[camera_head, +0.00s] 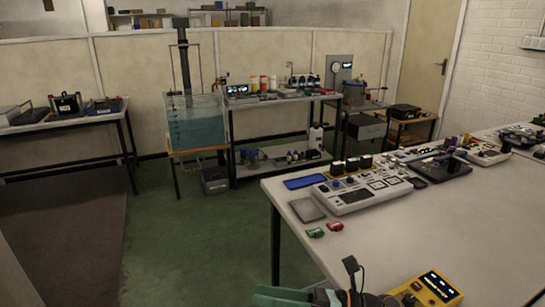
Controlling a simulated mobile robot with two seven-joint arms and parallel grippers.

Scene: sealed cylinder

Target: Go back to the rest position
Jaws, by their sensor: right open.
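My right gripper (345,284) shows only in part at the bottom edge of the head view, by the near edge of the white table. It is open, and I see nothing held in it. A dark upright part and a green part show there; the rest is cut off by the frame. My left gripper is not in view. I cannot make out a sealed cylinder.
The white table (450,222) holds a grey control console (362,193), a yellow device (428,290) close beside my right gripper, and small red and green items. A water tank (197,128) and shelving stand behind. Green floor (200,250) is clear at left.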

